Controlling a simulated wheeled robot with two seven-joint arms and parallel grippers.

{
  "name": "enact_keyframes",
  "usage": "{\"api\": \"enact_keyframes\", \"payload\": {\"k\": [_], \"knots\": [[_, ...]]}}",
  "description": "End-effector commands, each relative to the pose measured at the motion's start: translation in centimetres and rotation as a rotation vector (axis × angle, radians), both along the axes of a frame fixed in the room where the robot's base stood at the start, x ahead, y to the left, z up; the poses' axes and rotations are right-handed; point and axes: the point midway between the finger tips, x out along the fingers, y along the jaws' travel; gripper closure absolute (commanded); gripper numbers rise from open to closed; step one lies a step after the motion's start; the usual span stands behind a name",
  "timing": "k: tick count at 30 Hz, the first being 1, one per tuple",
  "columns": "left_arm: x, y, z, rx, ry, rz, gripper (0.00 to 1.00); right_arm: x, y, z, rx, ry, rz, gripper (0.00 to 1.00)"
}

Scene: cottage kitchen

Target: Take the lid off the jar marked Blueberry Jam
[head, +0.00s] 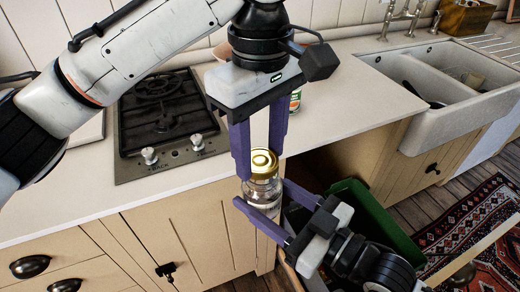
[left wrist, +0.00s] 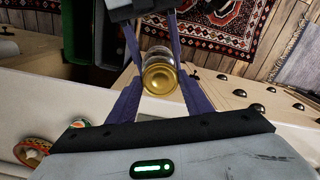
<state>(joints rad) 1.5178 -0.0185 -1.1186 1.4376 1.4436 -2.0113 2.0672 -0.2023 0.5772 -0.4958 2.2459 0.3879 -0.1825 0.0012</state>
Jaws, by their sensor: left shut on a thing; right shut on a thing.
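A glass jar (head: 262,187) with a gold lid (head: 263,162) is held upright in the air, in front of the counter edge. Its label cannot be read, and the glass looks clear. My left gripper (head: 260,168) points down from above and is shut on the lid, one purple finger on each side. My right gripper (head: 262,199) comes from the lower right and is shut on the jar's glass body below the lid. In the left wrist view, the lid (left wrist: 159,77) faces the camera between the fingers. The lid appears seated on the jar.
A can with a green label (head: 295,101) stands on the counter (head: 345,95) behind my left gripper. A black gas hob (head: 165,112) is at left, a white sink (head: 440,115) at right. A green bin (head: 378,215) is below, near my right arm.

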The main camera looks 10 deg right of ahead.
Motion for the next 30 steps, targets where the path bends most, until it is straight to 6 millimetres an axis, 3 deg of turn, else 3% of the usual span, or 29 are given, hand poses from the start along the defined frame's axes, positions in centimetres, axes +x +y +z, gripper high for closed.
{"api": "enact_keyframes", "payload": {"k": [7,16,23,26,30], "knots": [[0.0,0.0,0.3,-0.001,-0.001,0.0,0.81,0.0,0.0,0.2,0.002,-0.004,0.001,1.0],[0.0,-0.1,3.7,-0.002,-0.001,0.0,0.81,0.0,0.0,0.2,0.003,-0.004,0.001,1.0],[0.0,0.0,4.0,-0.001,0.002,-0.001,0.81,0.0,0.0,0.3,0.003,-0.005,0.0,1.0],[0.3,0.6,3.8,-0.004,0.0,-0.011,0.81,0.0,0.0,0.4,0.004,-0.005,-0.01,1.0],[1.4,3.5,2.7,-0.011,-0.008,-0.069,0.81,-0.2,-0.5,1.2,0.01,-0.002,-0.068,1.0]]}}
